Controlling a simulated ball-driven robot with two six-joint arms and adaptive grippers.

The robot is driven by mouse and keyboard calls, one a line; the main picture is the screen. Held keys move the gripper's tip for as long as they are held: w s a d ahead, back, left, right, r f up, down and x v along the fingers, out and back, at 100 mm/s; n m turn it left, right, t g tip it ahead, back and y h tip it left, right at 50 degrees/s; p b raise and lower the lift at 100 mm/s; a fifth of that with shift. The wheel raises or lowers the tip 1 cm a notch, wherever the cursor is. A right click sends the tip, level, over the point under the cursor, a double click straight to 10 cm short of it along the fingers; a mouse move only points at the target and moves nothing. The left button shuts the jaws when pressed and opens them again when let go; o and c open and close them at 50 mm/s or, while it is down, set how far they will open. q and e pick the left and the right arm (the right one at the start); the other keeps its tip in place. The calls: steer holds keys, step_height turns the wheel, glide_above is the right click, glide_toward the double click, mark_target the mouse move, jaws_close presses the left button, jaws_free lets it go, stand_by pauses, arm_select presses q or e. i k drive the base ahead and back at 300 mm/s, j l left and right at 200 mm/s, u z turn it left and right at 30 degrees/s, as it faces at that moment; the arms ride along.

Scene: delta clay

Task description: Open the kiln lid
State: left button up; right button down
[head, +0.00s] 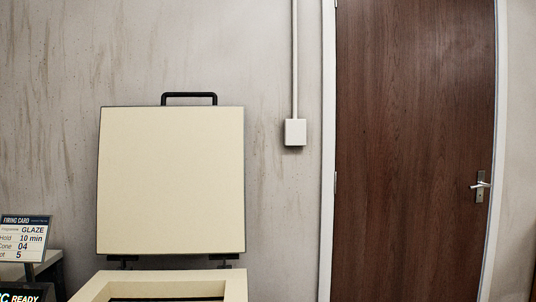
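The kiln lid (171,181) is a cream square panel with a dark edge. It stands upright, swung open at the back of the kiln, its pale inner face toward me. Its black handle (189,96) sticks up at the top edge. Dark hinges (122,262) show at the lid's lower edge. The kiln body (236,288) shows at the bottom of the view with a cream rim around a dark opening; most of it is cut off. Neither of my grippers shows in the head view.
A firing card (25,239) and a dark display reading READY (22,297) stand at the lower left. A grey wall (50,90) with a white box and conduit (295,132) is behind. A brown door (412,150) with a metal handle is closed at right.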

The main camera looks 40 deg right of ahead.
mark_target(171, 180)
steer(key=l+u, duration=0.25)
steer(key=l, duration=1.3)
steer(key=i, duration=0.05)
